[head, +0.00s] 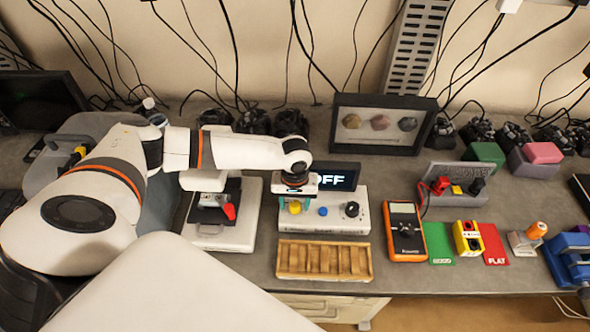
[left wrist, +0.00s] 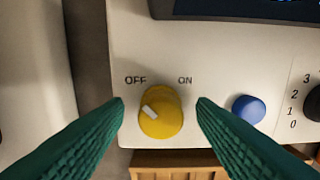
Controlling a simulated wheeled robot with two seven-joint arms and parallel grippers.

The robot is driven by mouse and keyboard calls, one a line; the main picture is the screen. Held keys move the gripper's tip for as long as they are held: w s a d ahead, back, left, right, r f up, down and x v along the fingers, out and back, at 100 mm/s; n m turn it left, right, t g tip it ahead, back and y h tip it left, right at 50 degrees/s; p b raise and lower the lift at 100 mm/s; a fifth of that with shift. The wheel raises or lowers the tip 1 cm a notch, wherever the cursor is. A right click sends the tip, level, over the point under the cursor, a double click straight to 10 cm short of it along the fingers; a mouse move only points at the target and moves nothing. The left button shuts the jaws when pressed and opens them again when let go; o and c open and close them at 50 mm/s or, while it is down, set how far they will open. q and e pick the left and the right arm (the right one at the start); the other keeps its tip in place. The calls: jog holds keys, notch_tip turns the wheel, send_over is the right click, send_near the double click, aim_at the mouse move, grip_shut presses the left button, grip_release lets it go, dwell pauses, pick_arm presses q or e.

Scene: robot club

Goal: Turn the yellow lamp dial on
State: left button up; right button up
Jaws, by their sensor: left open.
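The yellow dial (head: 295,207) sits at the left of a white control box (head: 325,224). In the left wrist view the yellow dial (left wrist: 160,112) has a pale pointer mark on its upper left, towards the printed OFF; ON is printed at its upper right. The box's dark display (head: 334,177) reads "FF" where it shows, its left part hidden by my arm. My left gripper (head: 297,190) is over the dial. In the left wrist view its two green fingers (left wrist: 160,104) are open, one on each side of the dial, with visible gaps. My right gripper is not in view.
A blue button (head: 323,211) and a black knob (head: 352,209) sit to the right of the dial. A wooden tray (head: 324,261) lies in front of the box. A white device with a red lever (head: 229,211) stands to the left. An orange multimeter (head: 405,231) lies to the right.

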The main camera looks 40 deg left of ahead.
pick_arm(q)
jog(key=c, duration=1)
jog(key=shift+o, duration=0.2)
jog(key=shift+r+m, duration=0.1)
jog(key=shift+m, duration=0.2)
jog(key=m+p, duration=0.1)
jog(key=m, duration=0.1)
jog(key=shift+m, duration=0.3)
jog(key=m, duration=0.9)
jog(key=shift+w+m, duration=0.1)
jog(key=shift+m, duration=2.8)
